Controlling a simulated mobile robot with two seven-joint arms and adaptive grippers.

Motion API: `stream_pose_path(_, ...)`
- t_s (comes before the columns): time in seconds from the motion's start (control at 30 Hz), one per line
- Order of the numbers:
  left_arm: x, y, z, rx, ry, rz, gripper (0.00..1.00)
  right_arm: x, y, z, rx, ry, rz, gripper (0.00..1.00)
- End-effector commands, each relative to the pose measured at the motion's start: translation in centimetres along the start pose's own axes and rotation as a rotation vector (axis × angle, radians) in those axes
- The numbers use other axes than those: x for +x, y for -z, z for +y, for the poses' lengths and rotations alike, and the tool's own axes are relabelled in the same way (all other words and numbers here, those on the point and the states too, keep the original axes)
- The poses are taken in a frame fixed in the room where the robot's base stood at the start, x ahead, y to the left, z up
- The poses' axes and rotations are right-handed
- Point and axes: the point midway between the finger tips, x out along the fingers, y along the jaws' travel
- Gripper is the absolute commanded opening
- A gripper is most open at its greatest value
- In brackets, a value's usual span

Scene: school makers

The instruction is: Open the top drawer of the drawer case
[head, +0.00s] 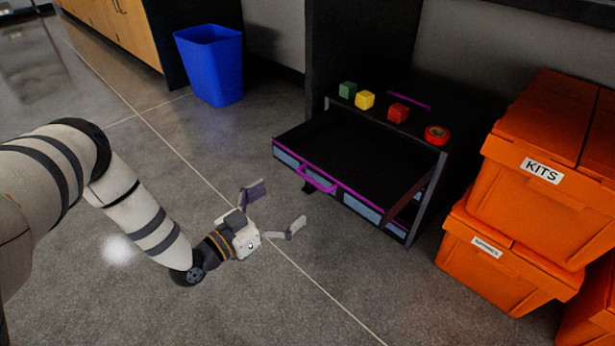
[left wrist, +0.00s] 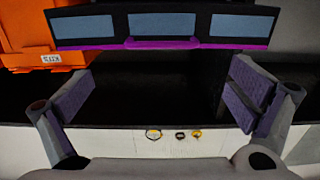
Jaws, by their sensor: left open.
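The dark drawer case (head: 425,215) stands on the floor, right of centre in the head view. Its top drawer (head: 355,145) is pulled well out, with a dark, empty-looking inside. The drawer front has pale blue panels, purple trim and a purple handle (head: 317,182). My left gripper (head: 275,210) is open and empty, in front of the handle and apart from it. In the left wrist view, the drawer front (left wrist: 163,25) and handle (left wrist: 162,44) lie beyond the spread fingers (left wrist: 160,95). My right gripper is not in view.
Orange bins (head: 520,190) stand close at right. A blue bin (head: 210,65) stands at the back. The floor around my gripper is clear.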

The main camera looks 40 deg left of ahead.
Motion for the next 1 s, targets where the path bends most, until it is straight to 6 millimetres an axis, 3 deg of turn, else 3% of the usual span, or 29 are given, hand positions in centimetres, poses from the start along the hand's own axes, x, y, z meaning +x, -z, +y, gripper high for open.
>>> stream_pose_path(0.2, 5.7, -0.5, 0.0, -0.003, 0.0, 0.001, 1.0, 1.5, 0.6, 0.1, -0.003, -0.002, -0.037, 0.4)
stream_pose_path(0.33, 8.2, -0.5, 0.0, -0.003, 0.001, -0.002, 1.0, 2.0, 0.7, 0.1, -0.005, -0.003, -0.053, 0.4)
stream_pose_path(0.5, 9.8, -0.2, 0.0, -0.004, 0.001, 0.0, 1.0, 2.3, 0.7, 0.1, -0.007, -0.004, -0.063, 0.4)
stream_pose_path(0.73, 10.0, -0.1, 0.0, -0.004, 0.001, 0.0, 1.0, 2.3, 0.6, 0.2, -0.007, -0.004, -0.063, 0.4)
stream_pose_path(0.77, 10.0, -0.1, 0.0, -0.004, 0.001, 0.0, 0.97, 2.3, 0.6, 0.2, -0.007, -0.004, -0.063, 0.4)
stream_pose_path(1.0, 9.9, -0.1, 0.1, -0.004, -0.001, 0.0, 0.43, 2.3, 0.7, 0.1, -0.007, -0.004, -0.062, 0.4)
